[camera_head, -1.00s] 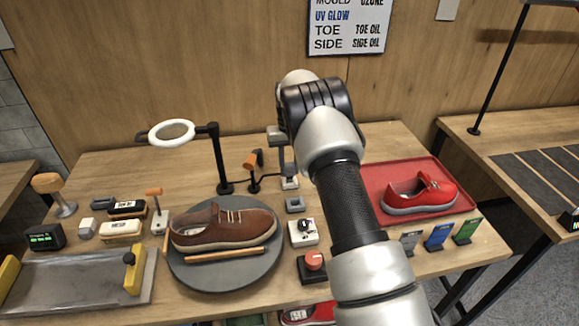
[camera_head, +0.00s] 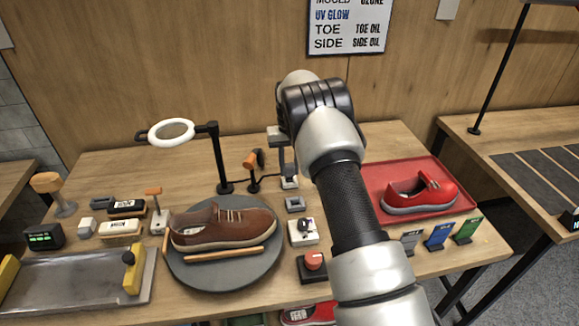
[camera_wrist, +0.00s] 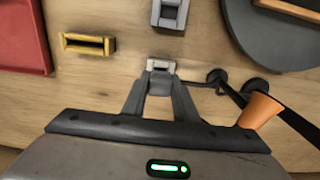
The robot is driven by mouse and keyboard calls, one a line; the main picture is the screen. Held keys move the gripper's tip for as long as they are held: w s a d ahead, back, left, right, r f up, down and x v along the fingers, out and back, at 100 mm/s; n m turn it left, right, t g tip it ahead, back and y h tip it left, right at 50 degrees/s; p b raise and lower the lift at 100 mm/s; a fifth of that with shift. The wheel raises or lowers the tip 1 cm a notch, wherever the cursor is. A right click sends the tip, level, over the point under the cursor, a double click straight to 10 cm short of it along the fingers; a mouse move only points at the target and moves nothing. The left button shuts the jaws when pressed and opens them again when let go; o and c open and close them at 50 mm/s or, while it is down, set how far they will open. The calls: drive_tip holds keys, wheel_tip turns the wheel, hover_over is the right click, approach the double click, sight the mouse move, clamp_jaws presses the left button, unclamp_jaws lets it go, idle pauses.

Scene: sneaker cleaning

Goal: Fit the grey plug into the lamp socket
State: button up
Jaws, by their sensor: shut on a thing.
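My gripper (camera_wrist: 158,80) points down at the table in the wrist view, its fingers closed on a small grey plug (camera_wrist: 161,74). A pale block that looks like the lamp socket (camera_wrist: 158,63) sits directly at the fingertips. It also shows below my gripper in the head view (camera_head: 290,183). Plug and block appear to meet or overlap; I cannot tell how deeply the plug is seated. A dark cord (camera_wrist: 196,84) runs from the fingertips toward round black bases. The white ring lamp (camera_head: 171,132) stands on a black post to the left in the head view.
An orange-headed black stand (camera_head: 250,160) is close beside my gripper. A turntable (camera_head: 210,284) with a brown shoe (camera_head: 225,226) lies in front. A grey holder (camera_head: 295,204), a yellow holder (camera_wrist: 88,44) and a red tray (camera_head: 440,172) are nearby.

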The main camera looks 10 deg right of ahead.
sight(289, 164)
drive_tip(key=shift+f+b, duration=0.6)
drive_tip(key=shift+f, duration=0.55)
drive_tip(key=o, duration=1)
drive_tip(key=shift+o, duration=0.2)
drive_tip(key=shift+r, duration=0.1)
wheel_tip(289, 164, up, 17)
drive_tip(key=shift+r+p, duration=0.15)
drive_tip(key=shift+p, duration=0.3)
